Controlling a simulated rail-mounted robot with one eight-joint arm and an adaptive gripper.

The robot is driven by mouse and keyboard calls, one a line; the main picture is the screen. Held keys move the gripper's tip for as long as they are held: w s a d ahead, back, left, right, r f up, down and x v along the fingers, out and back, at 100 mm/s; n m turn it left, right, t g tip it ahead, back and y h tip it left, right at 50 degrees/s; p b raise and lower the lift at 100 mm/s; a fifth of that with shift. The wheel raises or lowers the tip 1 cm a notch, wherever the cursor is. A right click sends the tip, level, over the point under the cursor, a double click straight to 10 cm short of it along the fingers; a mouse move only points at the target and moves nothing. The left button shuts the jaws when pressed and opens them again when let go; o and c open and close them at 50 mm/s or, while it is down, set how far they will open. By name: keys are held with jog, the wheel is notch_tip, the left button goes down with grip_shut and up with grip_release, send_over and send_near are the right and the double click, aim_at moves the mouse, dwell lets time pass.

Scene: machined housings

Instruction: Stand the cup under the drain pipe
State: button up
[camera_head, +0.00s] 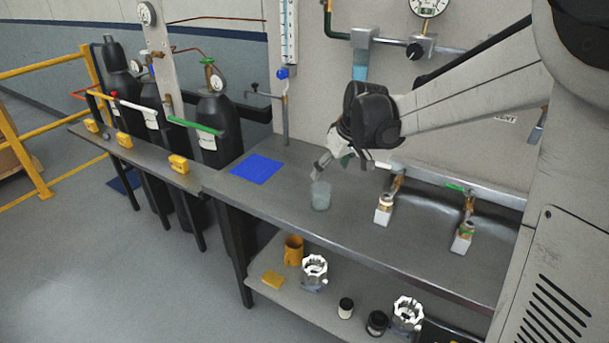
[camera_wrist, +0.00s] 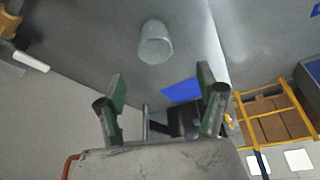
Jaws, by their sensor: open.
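A translucent, pale cup (camera_head: 321,196) stands upright on the grey bench, near its front edge. It also shows in the wrist view (camera_wrist: 155,42), beyond the fingertips. My gripper (camera_head: 322,168) is just above and behind the cup, tilted down towards it. In the wrist view the green-padded fingers (camera_wrist: 162,92) are wide apart with nothing between them. A thin upright pipe with a blue knob (camera_head: 283,105) and a side arm stands at the back left of the bench; I cannot tell for certain that it is the drain pipe. A blue square mat (camera_head: 257,168) lies near its foot.
Two small taps with white blocks (camera_head: 383,215) (camera_head: 462,243) are on the bench right of the cup. Black gas cylinders (camera_head: 216,130) stand behind the bench at left. Bench between cup and mat is clear.

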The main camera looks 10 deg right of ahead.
aim_at(322, 185)
jog(key=x, duration=1)
jog(key=shift+w+d, duration=0.15)
jog(key=shift+w, duration=0.1)
jog(key=shift+b+x, duration=0.35)
jog(key=shift+x, duration=2.3)
jog(key=shift+d, duration=0.15)
jog(key=c, duration=1.4)
jog(key=shift+r, duration=0.15)
